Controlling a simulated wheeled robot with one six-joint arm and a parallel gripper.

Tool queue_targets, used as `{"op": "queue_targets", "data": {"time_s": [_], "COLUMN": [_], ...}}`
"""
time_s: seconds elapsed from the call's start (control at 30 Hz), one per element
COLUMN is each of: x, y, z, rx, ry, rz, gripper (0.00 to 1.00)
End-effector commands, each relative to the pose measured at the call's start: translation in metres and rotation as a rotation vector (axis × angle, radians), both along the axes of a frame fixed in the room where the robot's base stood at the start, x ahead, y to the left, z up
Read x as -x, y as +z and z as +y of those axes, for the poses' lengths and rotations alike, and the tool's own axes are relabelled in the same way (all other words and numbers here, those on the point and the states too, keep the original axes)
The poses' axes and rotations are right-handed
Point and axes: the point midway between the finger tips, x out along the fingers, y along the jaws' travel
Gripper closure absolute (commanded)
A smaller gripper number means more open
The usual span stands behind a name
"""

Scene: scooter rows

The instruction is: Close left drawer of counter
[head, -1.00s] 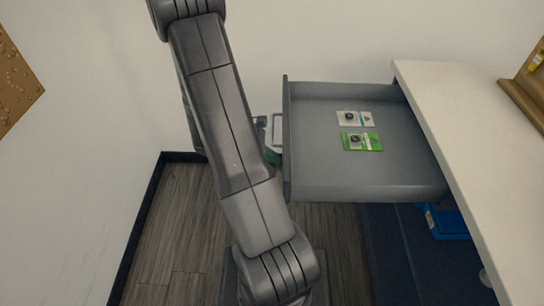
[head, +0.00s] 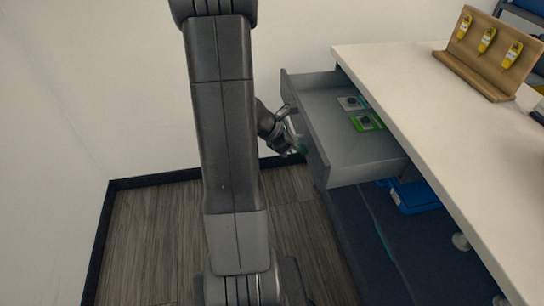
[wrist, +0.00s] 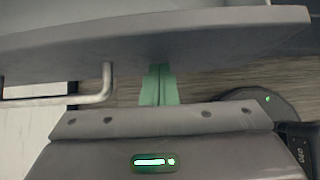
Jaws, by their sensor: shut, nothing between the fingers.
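The left drawer (head: 345,150) of the counter (head: 425,120) is partly open, sticking out to the left from under the white top. It is grey, with two small cards, one green (head: 367,122) and one pale, lying in it. My gripper (head: 300,147) is at the outer side of the drawer front, its green fingers shut and empty. In the wrist view, the shut fingers (wrist: 158,82) meet the lower edge of the drawer front (wrist: 150,38), beside the metal handle (wrist: 75,98). The handle is not between them. The exact contact is hard to see.
A wooden stand (head: 485,60) with several yellow items is on the countertop. A blue container (head: 412,197) is under the counter. A white wall (head: 120,100) stands behind and to the left. The wooden floor (head: 150,240) at the left is clear.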

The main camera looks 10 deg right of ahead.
Motion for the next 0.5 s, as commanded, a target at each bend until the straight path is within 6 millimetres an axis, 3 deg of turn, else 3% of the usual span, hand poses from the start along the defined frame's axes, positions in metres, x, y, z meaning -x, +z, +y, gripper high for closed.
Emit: {"op": "queue_targets", "data": {"time_s": [0.03,0.5], "x": [0.001,0.001], "y": [-0.004,-0.001], "z": [-0.016,-0.146], "rx": [0.000,0.001], "ry": [-0.009,-0.006], "rz": [-0.004,-0.002], "gripper": [1.00,1.00]}}
